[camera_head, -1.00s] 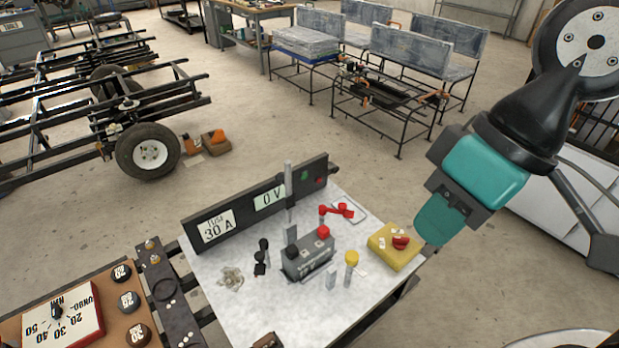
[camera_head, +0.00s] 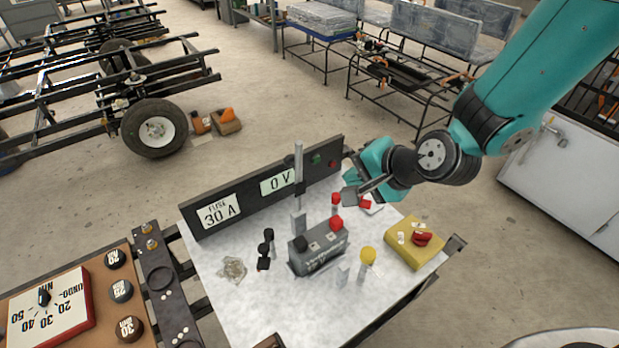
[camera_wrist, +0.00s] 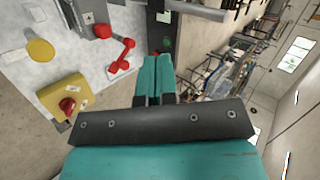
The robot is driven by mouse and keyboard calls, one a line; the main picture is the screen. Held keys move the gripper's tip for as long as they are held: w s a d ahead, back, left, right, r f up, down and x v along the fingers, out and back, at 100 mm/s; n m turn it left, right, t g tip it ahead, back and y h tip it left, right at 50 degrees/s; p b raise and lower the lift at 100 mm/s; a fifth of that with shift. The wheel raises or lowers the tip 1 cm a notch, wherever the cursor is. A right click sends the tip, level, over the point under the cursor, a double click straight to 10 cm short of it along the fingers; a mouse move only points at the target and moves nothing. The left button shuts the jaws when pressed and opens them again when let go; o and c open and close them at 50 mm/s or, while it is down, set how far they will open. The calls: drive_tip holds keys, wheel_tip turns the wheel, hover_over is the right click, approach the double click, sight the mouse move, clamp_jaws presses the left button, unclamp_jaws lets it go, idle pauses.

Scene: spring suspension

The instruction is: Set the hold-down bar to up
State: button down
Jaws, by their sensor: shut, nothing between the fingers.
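A slim grey upright bar (camera_head: 298,160), which looks like the hold-down bar, stands behind the grey battery (camera_head: 318,252) on the white-topped bench (camera_head: 240,315). A dark collar sits partway up it, with a paler block lower down. In the wrist view a grey metal bar (camera_wrist: 195,9) crosses the top edge; it seems to be the same one. My gripper (camera_head: 350,197) is shut and empty, right of the upright bar and apart from it, above the bench's back right. Its teal fingers lie together in the wrist view (camera_wrist: 153,78).
A dark panel (camera_head: 245,205) reading 0 V and 30 A runs along the bench's back. A red clamp (camera_head: 365,204) lies beneath my gripper. A yellow box (camera_head: 412,245) with a red knob is at right. A yellow-topped post (camera_head: 367,256) and black clamp (camera_head: 265,250) flank the battery.

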drive_tip(key=w+f, duration=0.1)
drive_tip(key=f, duration=0.1)
drive_tip(key=p, duration=0.4)
approach(301, 176)
drive_tip(key=shift+m, duration=0.4)
drive_tip(key=x, duration=0.5)
drive_tip(key=shift+w+a+f, duration=0.15)
drive_tip(key=shift+w+a, duration=0.2)
drive_tip(key=shift+w, duration=0.1)
drive_tip(key=shift+d, duration=0.1)
